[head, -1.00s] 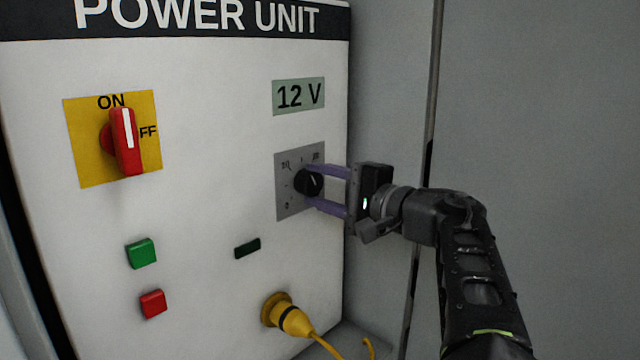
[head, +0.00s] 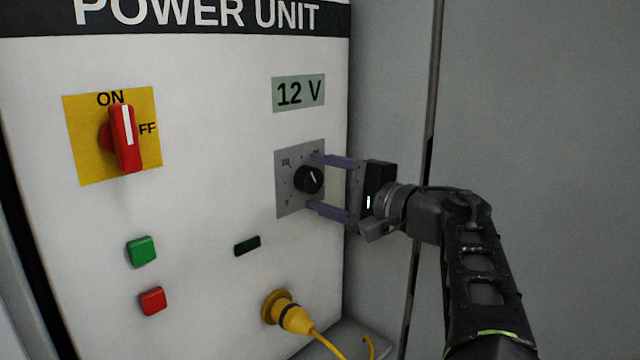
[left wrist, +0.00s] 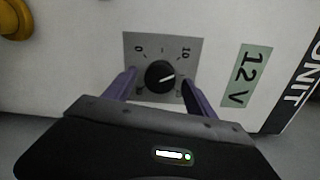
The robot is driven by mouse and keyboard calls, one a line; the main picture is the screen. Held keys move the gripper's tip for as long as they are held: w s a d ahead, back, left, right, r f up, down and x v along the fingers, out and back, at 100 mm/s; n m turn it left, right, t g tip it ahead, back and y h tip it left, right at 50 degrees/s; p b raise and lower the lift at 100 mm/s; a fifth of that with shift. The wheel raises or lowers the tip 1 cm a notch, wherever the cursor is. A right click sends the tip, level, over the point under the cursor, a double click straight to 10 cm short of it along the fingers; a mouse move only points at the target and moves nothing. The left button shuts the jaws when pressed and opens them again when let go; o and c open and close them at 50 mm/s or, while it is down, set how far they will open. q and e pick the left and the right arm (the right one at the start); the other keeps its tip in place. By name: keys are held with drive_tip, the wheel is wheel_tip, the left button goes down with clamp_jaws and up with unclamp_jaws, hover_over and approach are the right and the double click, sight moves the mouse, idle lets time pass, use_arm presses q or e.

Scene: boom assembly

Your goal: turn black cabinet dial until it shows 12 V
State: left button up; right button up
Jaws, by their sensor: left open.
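The black dial (head: 309,180) sits on a grey scale plate (head: 287,207) on the white power unit cabinet. Its white pointer line is tilted in the head view. The display (head: 298,94) above it reads 12 V. My left gripper (head: 313,182) is open, with one purple finger above the dial and one below, both apart from it. In the left wrist view the dial (left wrist: 160,75) lies between the two spread fingers (left wrist: 158,86), and the display (left wrist: 244,76) reads 12 V sideways. My right gripper is not in view.
A red rotary switch (head: 124,138) on a yellow plate is at the left, above a green button (head: 141,251) and a red button (head: 152,301). A yellow plug (head: 287,313) with a cable is below the dial. A grey wall stands at the right.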

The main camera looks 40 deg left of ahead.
use_arm(q)
drive_tip(key=d, duration=0.7)
drive_tip(key=shift+s+b, duration=0.25)
drive_tip(key=shift+b, duration=0.15)
drive_tip(key=shift+d, duration=0.15)
